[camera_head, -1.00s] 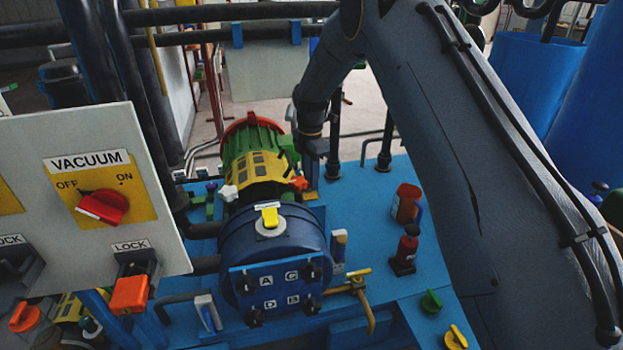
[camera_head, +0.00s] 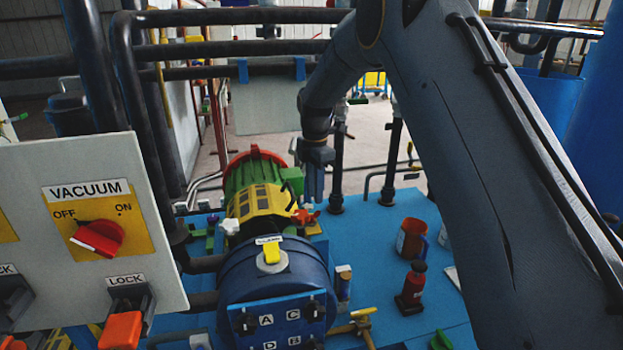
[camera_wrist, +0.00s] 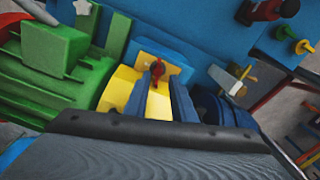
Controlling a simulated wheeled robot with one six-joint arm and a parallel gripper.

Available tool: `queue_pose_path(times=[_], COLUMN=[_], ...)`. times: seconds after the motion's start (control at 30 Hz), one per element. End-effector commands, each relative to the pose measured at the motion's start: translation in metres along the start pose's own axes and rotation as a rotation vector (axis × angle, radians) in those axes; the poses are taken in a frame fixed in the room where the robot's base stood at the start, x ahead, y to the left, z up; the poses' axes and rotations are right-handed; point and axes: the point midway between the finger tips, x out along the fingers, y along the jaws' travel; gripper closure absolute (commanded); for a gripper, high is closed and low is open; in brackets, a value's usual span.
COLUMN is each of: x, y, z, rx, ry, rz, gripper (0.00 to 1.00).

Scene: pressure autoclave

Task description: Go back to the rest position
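My gripper (camera_head: 314,198) hangs from my arm beside the green and yellow part of the machine, with its fingers pointing down. In the wrist view, two blue fingers (camera_wrist: 158,82) stand apart with nothing held between them. Behind them are the yellow section (camera_wrist: 118,88) and a small red handle (camera_wrist: 157,68). In the head view, the red handle (camera_head: 305,217) is just below and left of the fingertips. Whether they touch it is unclear.
The blue vessel (camera_head: 265,272) stands in front of the yellow section. A VACUUM panel (camera_head: 60,250) with a red knob pointing to OFF is at left. Black pipes (camera_head: 230,18) cross behind.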

Motion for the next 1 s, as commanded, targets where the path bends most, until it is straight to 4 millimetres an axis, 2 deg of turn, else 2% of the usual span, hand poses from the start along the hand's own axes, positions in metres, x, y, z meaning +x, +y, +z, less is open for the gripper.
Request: queue_pose_path(times=[0.07, 0.17, 0.47, 0.7, 0.8, 0.9, 1.0], x=[-0.004, -0.011, -0.018, -0.009, -0.003, 0.002, 0.005], y=[-0.015, -0.047, -0.192, -0.315, -0.355, -0.382, -0.396], z=[0.004, 0.01, 0.014, -0.006, -0.017, -0.025, -0.028], rx=[0.081, 0.271, 1.043, 1.641, 1.831, 1.962, 2.031], ry=[0.0, 0.0, 0.004, 0.014, 0.018, 0.02, 0.022], rz=[0.001, 0.005, 0.018, 0.028, 0.031, 0.031, 0.032], gripper=[0.77, 0.77, 0.77, 0.77, 0.77, 0.77, 0.77])
